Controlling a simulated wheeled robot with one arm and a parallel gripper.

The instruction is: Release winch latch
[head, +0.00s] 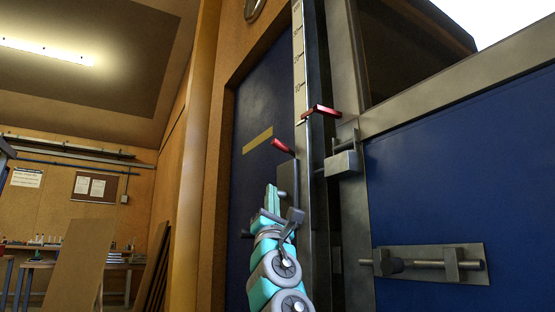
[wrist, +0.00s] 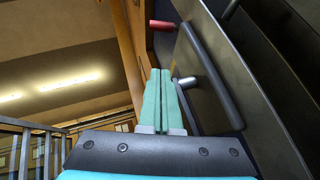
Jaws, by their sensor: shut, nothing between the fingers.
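My gripper (head: 271,190) points upward beside the dark metal post in the head view. Its teal fingers are pressed together in the wrist view (wrist: 160,75), with nothing between them. A grey crank arm (wrist: 210,75) with a red handle (wrist: 165,25) is just right of and beyond the fingertips. This red handle also seems to show in the head view (head: 282,147). A small pale pin (wrist: 187,82) sticks out from a dark plate close to the right finger; I cannot tell whether they touch. I cannot tell for certain which part is the winch latch.
A second red handle (head: 322,110) sits higher on the post, by a ruled scale (head: 299,60). A sliding bolt (head: 430,263) is on the blue panel (head: 460,190) at right. A leaning board (head: 88,265) and workbench are at left. Open room lies left of my arm.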

